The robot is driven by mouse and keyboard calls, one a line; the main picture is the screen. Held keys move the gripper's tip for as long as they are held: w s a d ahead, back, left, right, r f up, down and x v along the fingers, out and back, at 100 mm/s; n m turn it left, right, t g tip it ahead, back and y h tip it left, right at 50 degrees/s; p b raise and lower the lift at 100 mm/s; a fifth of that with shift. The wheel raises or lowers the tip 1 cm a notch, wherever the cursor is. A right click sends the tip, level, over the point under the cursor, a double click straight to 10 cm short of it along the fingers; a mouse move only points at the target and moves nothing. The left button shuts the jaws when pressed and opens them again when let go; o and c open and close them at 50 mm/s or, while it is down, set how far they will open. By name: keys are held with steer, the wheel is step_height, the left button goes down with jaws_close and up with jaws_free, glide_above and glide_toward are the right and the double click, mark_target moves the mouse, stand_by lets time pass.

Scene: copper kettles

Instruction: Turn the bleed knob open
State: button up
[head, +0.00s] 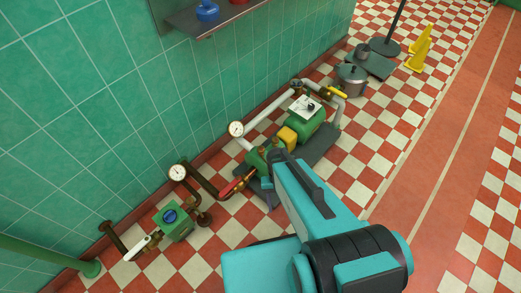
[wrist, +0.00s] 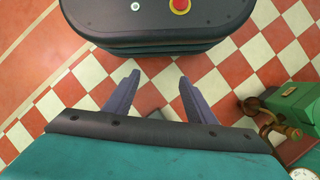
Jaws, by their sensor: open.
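My gripper (wrist: 159,75) is open and empty in the wrist view, its two dark fingers apart over the checkered floor. In the head view my teal arm covers part of the pump set, and I cannot make out the fingers clearly. The green pump set (head: 309,123) stands on a dark base along the wall. It carries a white plate with a small black knob (head: 311,107), a yellow block (head: 287,137) and brass-coloured fittings. I cannot tell which part is the bleed knob. In the wrist view, a green box with brass fittings (wrist: 296,103) lies right of my fingers.
Gauges (head: 236,129) (head: 178,172), a red lever (head: 230,188), a green meter with a blue face (head: 172,220) and a white lever (head: 136,247) line the wall pipes. A metal pot (head: 351,80) and yellow floor sign (head: 419,48) stand beyond. The floor at right is clear.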

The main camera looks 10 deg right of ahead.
steer(key=w+f+m+t+b, duration=0.1)
steer(key=w+m+b, duration=0.4)
steer(key=w, duration=0.8)
step_height(320, 180, up, 10)
steer(key=m+t+b, duration=0.4)
steer(key=m+b, duration=0.3)
steer(key=b, duration=0.8)
glide_above(261, 148)
steer(key=shift+s+f, duration=0.1)
steer(key=shift+f, duration=0.1)
step_height(261, 148, down, 14)
steer(key=b, duration=0.4)
steer(key=shift+r+b, duration=0.2)
steer(key=shift+b, duration=0.2)
steer(key=c, duration=1)
